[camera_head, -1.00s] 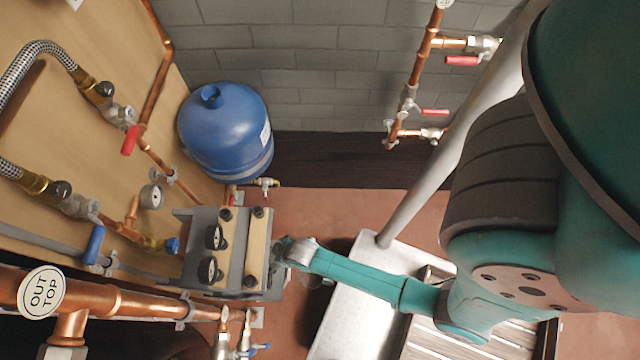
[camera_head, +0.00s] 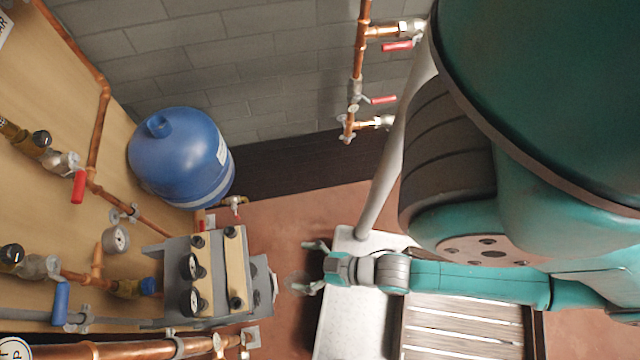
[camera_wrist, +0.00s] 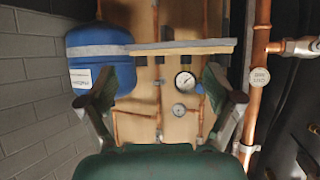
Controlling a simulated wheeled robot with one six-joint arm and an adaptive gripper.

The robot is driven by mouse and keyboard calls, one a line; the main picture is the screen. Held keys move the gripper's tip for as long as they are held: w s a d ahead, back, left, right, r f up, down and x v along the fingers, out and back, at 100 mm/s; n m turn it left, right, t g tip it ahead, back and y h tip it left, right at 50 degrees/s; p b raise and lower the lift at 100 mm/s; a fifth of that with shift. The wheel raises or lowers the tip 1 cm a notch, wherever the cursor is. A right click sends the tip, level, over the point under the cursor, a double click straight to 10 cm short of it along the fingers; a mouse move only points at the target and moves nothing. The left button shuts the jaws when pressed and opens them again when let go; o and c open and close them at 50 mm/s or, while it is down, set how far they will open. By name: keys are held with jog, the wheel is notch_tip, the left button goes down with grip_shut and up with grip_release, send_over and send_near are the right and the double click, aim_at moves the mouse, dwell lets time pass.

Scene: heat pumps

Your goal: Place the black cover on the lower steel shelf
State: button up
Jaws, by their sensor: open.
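A grey metal shelf-like unit (camera_head: 215,262) projects from the wooden panel at lower left in the head view. It carries pale wooden strips (camera_head: 237,268) and several round black parts (camera_head: 190,267). I cannot tell which, if any, is the black cover, and I cannot make out a separate lower shelf. In the wrist view, a flat board (camera_wrist: 180,47) shows edge-on beyond my fingers. My gripper (camera_head: 314,267) is to the right of the unit, apart from it. Its fingers are spread, with nothing between them; they also frame the wrist view (camera_wrist: 160,85).
A blue tank (camera_head: 180,158) stands behind the unit, against the grey brick wall. Copper pipes with red-handled valves (camera_head: 385,99) run on the wall; others run along the wooden panel (camera_head: 60,215). A thick copper pipe (camera_head: 130,350) passes at the front left. Reddish floor lies between unit and gripper.

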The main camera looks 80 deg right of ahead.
jog(key=s+r+t, duration=0.2)
jog(key=s+r, duration=0.2)
jog(key=r, duration=1.2)
jog(key=shift+r+t, duration=0.25)
jog(key=shift+t, duration=0.05)
